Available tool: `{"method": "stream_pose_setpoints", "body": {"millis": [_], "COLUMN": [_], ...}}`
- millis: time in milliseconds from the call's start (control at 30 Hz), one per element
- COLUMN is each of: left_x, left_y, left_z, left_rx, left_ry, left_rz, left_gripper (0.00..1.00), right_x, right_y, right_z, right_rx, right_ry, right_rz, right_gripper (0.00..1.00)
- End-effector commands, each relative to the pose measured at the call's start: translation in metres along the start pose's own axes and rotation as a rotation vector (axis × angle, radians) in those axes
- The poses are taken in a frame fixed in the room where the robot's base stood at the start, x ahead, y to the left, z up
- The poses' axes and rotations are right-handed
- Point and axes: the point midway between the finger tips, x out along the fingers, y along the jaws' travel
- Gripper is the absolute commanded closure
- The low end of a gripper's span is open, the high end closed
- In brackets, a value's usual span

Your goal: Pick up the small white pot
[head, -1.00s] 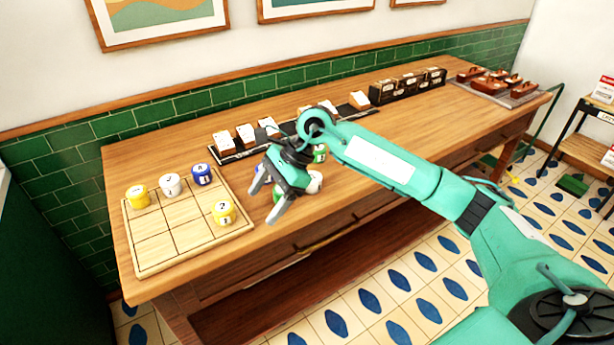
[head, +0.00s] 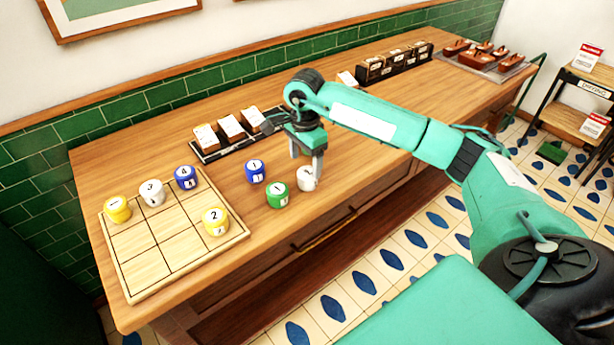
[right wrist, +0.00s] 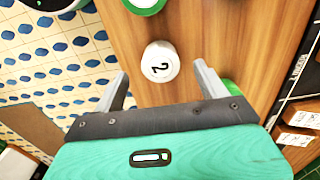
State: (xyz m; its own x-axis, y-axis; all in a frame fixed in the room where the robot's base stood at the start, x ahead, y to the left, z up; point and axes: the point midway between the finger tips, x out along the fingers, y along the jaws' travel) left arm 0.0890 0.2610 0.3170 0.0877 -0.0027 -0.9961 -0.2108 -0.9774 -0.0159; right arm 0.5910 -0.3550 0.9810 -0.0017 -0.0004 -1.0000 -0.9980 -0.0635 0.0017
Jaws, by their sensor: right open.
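A white pot (head: 307,179) stands loose on the wooden table near its front edge, partly covered by my right gripper. In the right wrist view this white pot (right wrist: 160,62) shows a black 2 and lies between and just beyond the fingertips. My right gripper (head: 306,166) is open, points down and is right at the pot; I cannot tell if a finger touches it. The gripper also shows in the right wrist view (right wrist: 161,76). Another white pot (head: 152,193), marked 3, stands on the grid board (head: 126,242). My left gripper is not in view.
A green pot (head: 277,195) and a blue pot (head: 255,171) stand left of the gripper. Another green pot (right wrist: 228,87) is partly hidden behind a finger. Yellow and blue pots stand on the board. A black card rack (head: 213,153) lies behind.

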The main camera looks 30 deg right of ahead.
Motion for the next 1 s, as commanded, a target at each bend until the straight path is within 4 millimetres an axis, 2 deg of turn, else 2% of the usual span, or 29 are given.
{"method": "stream_pose_setpoints", "body": {"millis": [100, 233, 267, 333, 400, 567, 767, 867, 1000], "left_x": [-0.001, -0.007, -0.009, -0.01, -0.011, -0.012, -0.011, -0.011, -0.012], "left_y": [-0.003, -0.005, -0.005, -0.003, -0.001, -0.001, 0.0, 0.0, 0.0], "left_z": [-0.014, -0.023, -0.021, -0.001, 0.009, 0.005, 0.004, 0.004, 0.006], "left_rx": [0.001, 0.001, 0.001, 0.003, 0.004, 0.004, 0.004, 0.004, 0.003], "left_ry": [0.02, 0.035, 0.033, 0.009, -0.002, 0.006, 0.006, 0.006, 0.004], "left_rz": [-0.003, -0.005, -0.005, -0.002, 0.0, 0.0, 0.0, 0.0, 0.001], "left_gripper": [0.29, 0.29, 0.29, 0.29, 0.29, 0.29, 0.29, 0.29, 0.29], "right_x": [0.006, 0.018, 0.022, 0.032, 0.042, 0.055, 0.056, 0.056, 0.056], "right_y": [0.0, 0.001, 0.001, 0.0, 0.0, 0.0, -0.001, -0.001, -0.001], "right_z": [-0.001, -0.004, -0.004, -0.007, -0.007, -0.007, -0.007, -0.007, -0.007], "right_rx": [0.0, 0.0, 0.001, 0.001, -0.001, 0.0, 0.0, 0.0, -0.001], "right_ry": [0.0, -0.001, -0.001, -0.001, -0.002, 0.0, 0.0, -0.001, -0.001], "right_rz": [0.001, 0.003, 0.004, 0.003, 0.004, 0.0, -0.001, -0.001, -0.001], "right_gripper": [0.25, 0.25, 0.25, 0.25, 0.25, 0.25, 0.25, 0.41, 0.69]}}
